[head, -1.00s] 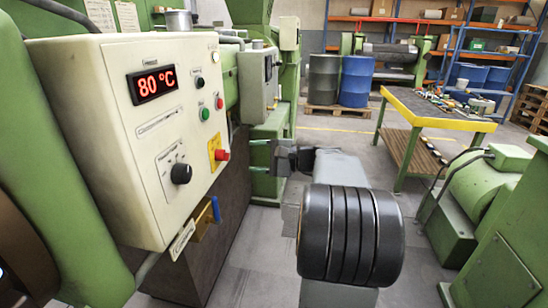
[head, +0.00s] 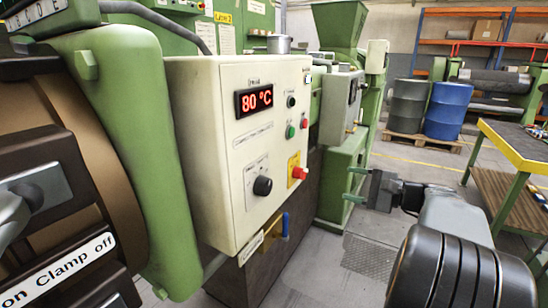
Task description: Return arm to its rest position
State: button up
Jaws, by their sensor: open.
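My gripper (head: 347,183) is in the head view, right of centre, at the end of my dark and grey arm. Its two green fingers point left and stand apart, one above the other, with nothing seen between them. The fingers appear in front of the green machine base, to the right of the control panel (head: 217,158). I cannot tell how close they are to the base. The arm is stretched out, with its large black ribbed joint at the bottom right.
The panel shows 80 °C and has a black knob (head: 262,186) and a red button (head: 299,172). A blue-handled valve (head: 285,226) sits below. A table (head: 515,148) is at the right edge. Grey and blue drums (head: 447,110) stand behind. Grey floor shows beneath my arm.

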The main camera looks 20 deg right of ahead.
jog(key=s+a+f+n+g+h+p, duration=0.1)
jog(key=s+a+f+g+h+p, duration=0.1)
jog(key=s+a+f+g+h, duration=0.3)
jog(key=s+a+f+n+g+h+p, duration=0.1)
jog(key=f+n+g+p, duration=0.15)
jog(key=f, duration=0.45)
jog(key=s+a+r+n+g+h+p, duration=0.1)
jog(key=s+a+r+n+h+p, duration=0.1)
jog(key=a, duration=0.5)
jog(key=s+a+r+n+g+h+p, duration=0.1)
jog(key=s+a+r+n+h+p, duration=0.2)
jog(key=n, duration=0.6)
jog(key=s+a+r+p, duration=0.1)
jog(key=a+r+p, duration=0.1)
jog(key=a, duration=0.1)
jog(key=shift+a+p, duration=0.35)
jog(key=shift+a, duration=0.05)
jog(key=shift+c, duration=0.2)
